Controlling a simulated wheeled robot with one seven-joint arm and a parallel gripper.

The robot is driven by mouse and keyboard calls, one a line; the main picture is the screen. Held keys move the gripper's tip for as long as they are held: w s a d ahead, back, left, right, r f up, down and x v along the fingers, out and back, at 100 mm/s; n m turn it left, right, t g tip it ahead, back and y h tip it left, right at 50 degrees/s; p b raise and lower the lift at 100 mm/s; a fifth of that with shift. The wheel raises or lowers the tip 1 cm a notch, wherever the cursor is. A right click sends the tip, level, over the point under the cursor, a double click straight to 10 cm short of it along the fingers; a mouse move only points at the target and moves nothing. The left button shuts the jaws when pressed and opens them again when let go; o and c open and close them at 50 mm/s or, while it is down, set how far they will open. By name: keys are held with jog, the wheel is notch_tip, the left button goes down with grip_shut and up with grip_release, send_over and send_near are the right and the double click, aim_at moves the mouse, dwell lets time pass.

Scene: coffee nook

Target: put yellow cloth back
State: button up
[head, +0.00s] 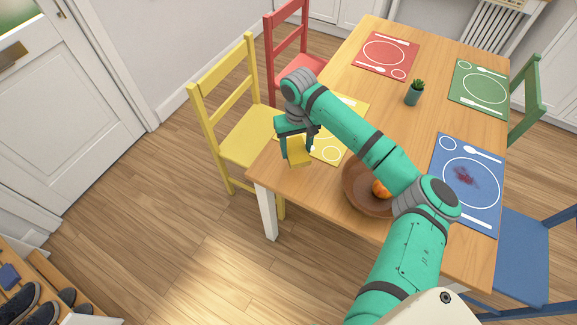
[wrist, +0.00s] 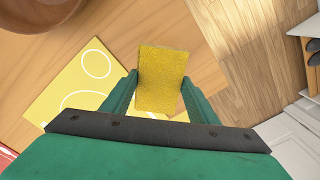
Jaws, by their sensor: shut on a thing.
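My gripper (head: 297,148) is shut on the yellow cloth (head: 299,157), a thick, folded-looking yellow block. In the wrist view the cloth (wrist: 162,70) sits between the two green fingers and sticks out past their tips. It is over the wooden table (head: 335,207) near its front left edge, beside the yellow placemat (head: 343,118). I cannot tell whether it touches the table. My arm and gripper hide part of the placemat.
A brown bowl (head: 352,190) with orange fruit stands close to the right, partly behind my arm. A potted plant (head: 414,95) stands mid-table. The blue placemat (head: 485,205) has a dark red stain. A yellow chair (head: 247,140) stands at the left edge; floor in front is clear.

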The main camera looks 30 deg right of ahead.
aim_at(289, 155)
jog(key=a+f, duration=0.3)
jog(key=f, duration=0.1)
jog(key=shift+s, duration=0.35)
jog(key=shift+a+f, duration=0.2)
jog(key=shift+f, duration=1.45)
jog(key=shift+f, duration=0.15)
jog(key=o, duration=1.1)
